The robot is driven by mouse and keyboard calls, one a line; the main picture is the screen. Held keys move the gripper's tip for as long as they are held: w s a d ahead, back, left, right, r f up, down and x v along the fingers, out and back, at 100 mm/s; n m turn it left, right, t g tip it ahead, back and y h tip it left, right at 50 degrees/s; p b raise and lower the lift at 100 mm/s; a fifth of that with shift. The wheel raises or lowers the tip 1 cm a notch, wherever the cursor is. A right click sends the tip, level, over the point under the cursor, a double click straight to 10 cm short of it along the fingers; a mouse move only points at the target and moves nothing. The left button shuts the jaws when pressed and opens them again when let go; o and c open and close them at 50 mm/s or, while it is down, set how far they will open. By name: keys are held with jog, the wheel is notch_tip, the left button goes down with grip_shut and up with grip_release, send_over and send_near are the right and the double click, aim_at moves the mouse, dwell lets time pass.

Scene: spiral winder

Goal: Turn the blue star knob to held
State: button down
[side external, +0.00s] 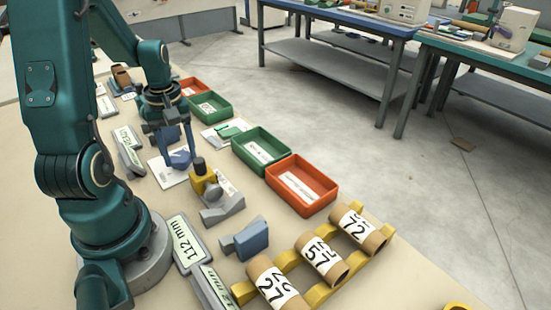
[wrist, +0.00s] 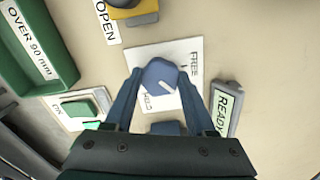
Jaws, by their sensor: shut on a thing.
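The blue star knob (wrist: 160,76) sits on a white plate (wrist: 188,48) marked FREE along its right part and HELD, upside down, below the knob. A short white mark on the knob lies slantwise; I cannot tell which end of it points. My gripper (wrist: 159,84) is shut on the knob, one finger on each side. In the side view the knob (side external: 181,159) and its plate (side external: 168,179) show under my gripper (side external: 175,150), which comes down from above.
A green tray (wrist: 38,40) marked OVER 90 mm stands at left, a yellow part (wrist: 125,4) near the OPEN label above. A READY display (wrist: 226,108) is close on the right, a green OK button (wrist: 85,108) at lower left. An orange tray (side external: 301,185) and labelled rolls (side external: 322,262) stand farther off.

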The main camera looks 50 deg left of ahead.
aim_at(180, 157)
jog(key=m, duration=1.3)
jog(key=shift+a+m, duration=0.1)
jog(key=shift+m, duration=0.3)
dwell(0.3)
jog(key=shift+c, duration=1.1)
grip_release()
jog(key=shift+r, duration=2.6)
